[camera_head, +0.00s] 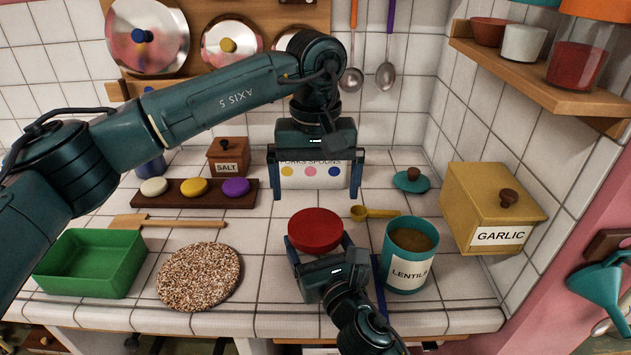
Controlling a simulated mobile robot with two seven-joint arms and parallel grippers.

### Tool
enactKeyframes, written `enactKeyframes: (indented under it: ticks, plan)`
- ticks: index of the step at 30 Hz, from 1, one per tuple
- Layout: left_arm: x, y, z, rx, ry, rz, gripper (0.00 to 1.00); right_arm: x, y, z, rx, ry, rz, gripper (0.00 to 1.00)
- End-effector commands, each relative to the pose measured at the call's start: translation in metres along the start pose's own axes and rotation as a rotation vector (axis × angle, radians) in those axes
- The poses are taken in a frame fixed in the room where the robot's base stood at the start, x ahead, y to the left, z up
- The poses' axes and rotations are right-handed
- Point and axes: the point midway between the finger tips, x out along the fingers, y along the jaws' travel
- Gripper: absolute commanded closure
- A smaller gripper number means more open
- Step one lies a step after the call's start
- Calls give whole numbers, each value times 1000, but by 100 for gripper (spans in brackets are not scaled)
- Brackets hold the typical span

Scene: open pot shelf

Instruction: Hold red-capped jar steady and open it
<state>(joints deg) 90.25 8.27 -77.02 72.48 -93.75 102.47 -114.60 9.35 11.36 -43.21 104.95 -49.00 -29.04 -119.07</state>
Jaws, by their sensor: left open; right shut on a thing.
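The jar's red cap (316,229) shows in the head view near the middle front of the tiled counter. The jar's body under the cap is mostly hidden by my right gripper and the cap. My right gripper (320,250) reaches in from the front and is shut on the red-capped jar, just below the cap. My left gripper (315,187) is open and empty, pointing down above and behind the cap, apart from it. Behind its fingers is a white container with printed text and coloured dots (313,174).
A teal lentil canister (408,265) stands close right of the jar. A cork mat (200,277) and green tray (91,263) lie to the left. A yellow garlic box (488,206) is at right. A yellow scoop (375,212) lies behind the canister.

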Motion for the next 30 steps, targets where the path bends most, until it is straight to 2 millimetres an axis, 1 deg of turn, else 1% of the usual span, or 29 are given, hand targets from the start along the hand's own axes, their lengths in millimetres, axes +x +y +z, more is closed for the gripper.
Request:
enactKeyframes:
  ticks: [5, 12, 15, 18, 22, 30]
  plan:
    - [13, 0, 0, 31, -4, -1, 0, 0, 0, -1, 0, 1, 0, 88]
    - [50, 0, 0, 28, -3, -1, 0, 0, 0, -1, 0, 1, 0, 88]
    - [64, 0, 0, 27, -3, -1, 0, 0, 0, -1, 0, 1, 0, 88]
    - [73, 0, 0, 27, -2, 0, 0, 0, 0, -1, 0, 1, 0, 88]
    - [79, 0, 0, 27, -1, -1, 0, 0, 0, -1, 0, 1, 0, 88]
    - [80, 0, 0, 27, 0, -1, 1, 0, 0, -1, 0, 1, 0, 88]
